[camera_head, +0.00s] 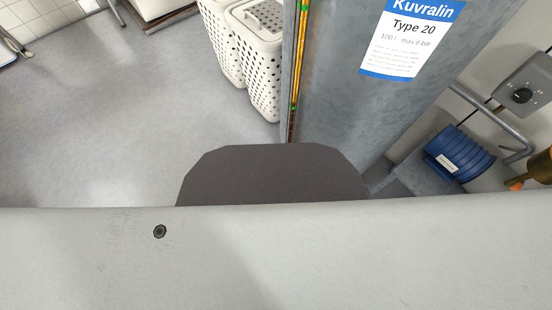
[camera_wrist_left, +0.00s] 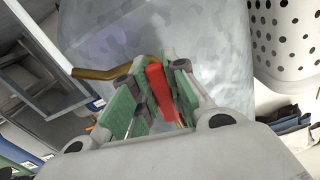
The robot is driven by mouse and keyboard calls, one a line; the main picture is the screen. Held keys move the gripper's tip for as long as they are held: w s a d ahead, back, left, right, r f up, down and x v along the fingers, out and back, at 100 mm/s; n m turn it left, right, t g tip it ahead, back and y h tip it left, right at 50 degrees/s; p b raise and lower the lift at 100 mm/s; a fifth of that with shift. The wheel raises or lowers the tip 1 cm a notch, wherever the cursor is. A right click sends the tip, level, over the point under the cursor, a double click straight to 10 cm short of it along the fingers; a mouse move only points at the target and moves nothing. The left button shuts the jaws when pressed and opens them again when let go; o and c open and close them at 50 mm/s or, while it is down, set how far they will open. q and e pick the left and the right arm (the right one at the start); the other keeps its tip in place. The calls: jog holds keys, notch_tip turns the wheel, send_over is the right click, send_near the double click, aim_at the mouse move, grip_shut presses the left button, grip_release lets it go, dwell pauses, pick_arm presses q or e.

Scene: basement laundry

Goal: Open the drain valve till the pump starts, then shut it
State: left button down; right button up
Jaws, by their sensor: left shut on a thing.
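In the left wrist view my left gripper (camera_wrist_left: 152,82) is shut on a red lever handle (camera_wrist_left: 160,92), which lies between its green-padded fingers. A brass pipe (camera_wrist_left: 95,74) runs out to the left just beyond the fingers, against the grey tank (camera_wrist_left: 190,30). The valve body is mostly hidden by the gripper. In the head view the tank (camera_head: 340,100) carries a blue and white label (camera_head: 408,40). The blue ribbed pump (camera_head: 460,153) sits to its right; I cannot tell whether it runs. Neither gripper shows in the head view.
A control box (camera_head: 524,88) with a black dial is on the wall above the pump. A grey pipe (camera_head: 490,118) passes between them. White perforated baskets (camera_head: 252,60) stand left of the tank. The floor (camera_head: 110,120) at left is clear.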

pick_arm(q)
jog(key=c, duration=1.4)
grip_release()
jog(key=shift+s+a, duration=0.1)
jog(key=shift+a, duration=0.1)
jog(key=shift+v, duration=5.85)
